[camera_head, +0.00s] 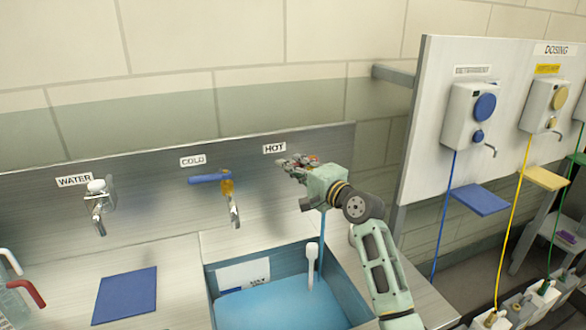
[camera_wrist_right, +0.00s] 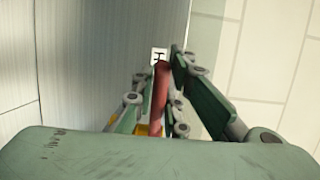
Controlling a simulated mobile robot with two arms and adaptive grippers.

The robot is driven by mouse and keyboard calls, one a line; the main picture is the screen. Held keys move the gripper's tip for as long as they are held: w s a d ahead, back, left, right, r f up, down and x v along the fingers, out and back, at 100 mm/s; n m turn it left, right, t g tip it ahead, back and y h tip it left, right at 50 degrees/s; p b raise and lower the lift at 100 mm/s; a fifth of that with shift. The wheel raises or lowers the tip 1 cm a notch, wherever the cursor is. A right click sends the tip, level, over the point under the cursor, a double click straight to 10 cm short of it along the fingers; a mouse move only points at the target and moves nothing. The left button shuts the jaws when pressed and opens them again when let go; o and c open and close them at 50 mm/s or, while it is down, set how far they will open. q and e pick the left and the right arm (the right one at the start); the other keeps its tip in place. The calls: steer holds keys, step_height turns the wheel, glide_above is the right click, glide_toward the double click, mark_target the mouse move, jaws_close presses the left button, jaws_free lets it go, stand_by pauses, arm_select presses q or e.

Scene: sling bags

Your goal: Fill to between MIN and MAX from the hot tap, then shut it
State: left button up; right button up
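The hot tap is under the HOT label (camera_head: 274,148) on the steel back panel, its body mostly hidden by my right gripper (camera_head: 297,163). In the right wrist view its red lever (camera_wrist_right: 160,88) lies between the spread fingers of my right gripper (camera_wrist_right: 160,72), nearer the right finger. I cannot tell whether they touch. A blue stream (camera_head: 321,235) falls below the gripper into a blue basin (camera_head: 354,276). Blue liquid (camera_head: 275,309) covers the basin's floor. A white label (camera_head: 243,274) is on its back wall; MIN and MAX marks are unreadable. My left gripper is out of view.
The cold tap (camera_head: 233,208) with a blue lever and the water tap (camera_head: 97,212) stand to the left. A white-headed handle (camera_head: 312,255) stands in the basin. A blue mat (camera_head: 126,296) lies on the counter. A dosing board (camera_head: 425,130) rises at the right.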

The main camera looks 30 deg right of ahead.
steer(key=o, duration=0.4)
steer(key=s, duration=1.2)
steer(key=shift+d, duration=0.45)
steer(key=shift+f, duration=0.15)
